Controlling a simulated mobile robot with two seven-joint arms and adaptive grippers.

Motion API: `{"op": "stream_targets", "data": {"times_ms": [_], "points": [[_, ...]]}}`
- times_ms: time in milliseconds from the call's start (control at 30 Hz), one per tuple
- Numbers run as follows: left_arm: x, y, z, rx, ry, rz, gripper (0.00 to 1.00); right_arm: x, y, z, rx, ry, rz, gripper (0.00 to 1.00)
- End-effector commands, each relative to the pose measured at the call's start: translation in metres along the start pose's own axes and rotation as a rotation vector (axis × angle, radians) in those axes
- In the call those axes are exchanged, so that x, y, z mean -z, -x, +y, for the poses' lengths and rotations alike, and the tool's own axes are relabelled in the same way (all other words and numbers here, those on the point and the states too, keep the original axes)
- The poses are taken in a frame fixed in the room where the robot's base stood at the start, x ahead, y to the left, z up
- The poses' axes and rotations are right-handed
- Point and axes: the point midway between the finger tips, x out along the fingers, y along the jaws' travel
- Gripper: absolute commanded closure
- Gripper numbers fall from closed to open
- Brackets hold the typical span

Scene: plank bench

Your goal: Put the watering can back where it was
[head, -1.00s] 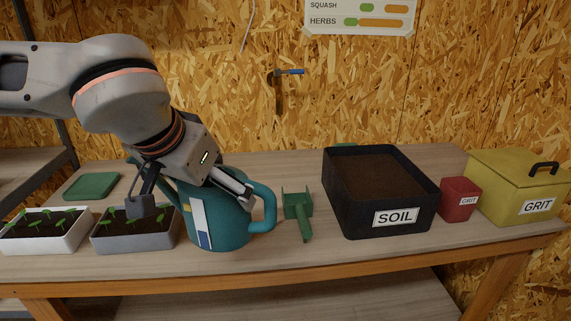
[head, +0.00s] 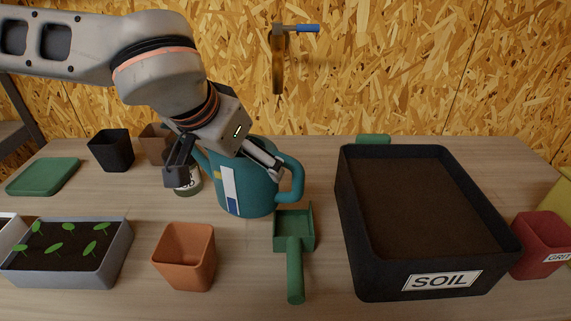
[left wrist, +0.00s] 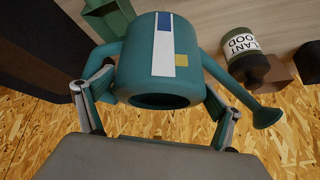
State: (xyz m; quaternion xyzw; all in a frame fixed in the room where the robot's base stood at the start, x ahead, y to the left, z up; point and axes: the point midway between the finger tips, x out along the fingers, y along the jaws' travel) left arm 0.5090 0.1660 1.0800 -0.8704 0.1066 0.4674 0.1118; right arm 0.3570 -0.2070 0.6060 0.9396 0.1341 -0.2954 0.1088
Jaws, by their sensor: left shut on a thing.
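The teal watering can (head: 245,185) is upright at the middle of the bench, behind the green scoop (head: 293,240) and left of the soil tray. Its handle points right, and its spout side is partly hidden by my gripper. My left gripper (head: 222,165) is shut on the watering can from above, one finger on each side. In the left wrist view the can (left wrist: 160,60) sits between my fingers (left wrist: 155,105), with its dark opening towards the camera. I cannot tell whether its base touches the bench. My right gripper is not in view.
A terracotta pot (head: 185,258) and a seedling tray (head: 65,270) stand in front to the left. The plant food tin (left wrist: 245,50) is close to the spout. The black soil tray (head: 430,285) is to the right. Dark (head: 111,150) and brown pots stand behind left.

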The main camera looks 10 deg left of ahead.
Motion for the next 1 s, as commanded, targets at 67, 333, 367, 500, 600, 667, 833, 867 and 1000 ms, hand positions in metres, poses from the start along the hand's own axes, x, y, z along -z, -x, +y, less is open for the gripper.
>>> {"op": "stream_targets", "data": {"times_ms": [67,333,367,500,600,667,833,867,1000], "points": [[0.007,-0.005,-0.001,0.000,0.001,0.005,0.46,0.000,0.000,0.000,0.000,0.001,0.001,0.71],[0.056,-0.035,-0.009,0.001,0.003,0.006,0.46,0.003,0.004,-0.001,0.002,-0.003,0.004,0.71],[0.061,-0.039,-0.010,0.001,0.002,0.006,0.46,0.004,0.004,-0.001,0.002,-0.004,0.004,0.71],[0.088,-0.057,-0.015,0.001,0.002,0.006,0.46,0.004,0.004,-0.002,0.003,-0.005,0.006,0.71],[0.106,-0.070,-0.018,0.001,0.003,0.005,0.46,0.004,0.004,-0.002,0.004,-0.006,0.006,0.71],[0.117,-0.077,-0.020,0.001,0.001,0.006,0.46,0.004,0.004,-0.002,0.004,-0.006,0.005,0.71],[0.143,-0.094,-0.025,0.001,0.001,0.006,0.46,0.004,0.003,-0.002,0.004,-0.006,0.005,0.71],[0.146,-0.097,-0.025,0.001,0.003,0.005,0.46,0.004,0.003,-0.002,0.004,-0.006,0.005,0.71],[0.139,-0.111,-0.024,0.000,-0.002,0.003,0.46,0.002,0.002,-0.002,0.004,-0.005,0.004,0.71]]}}
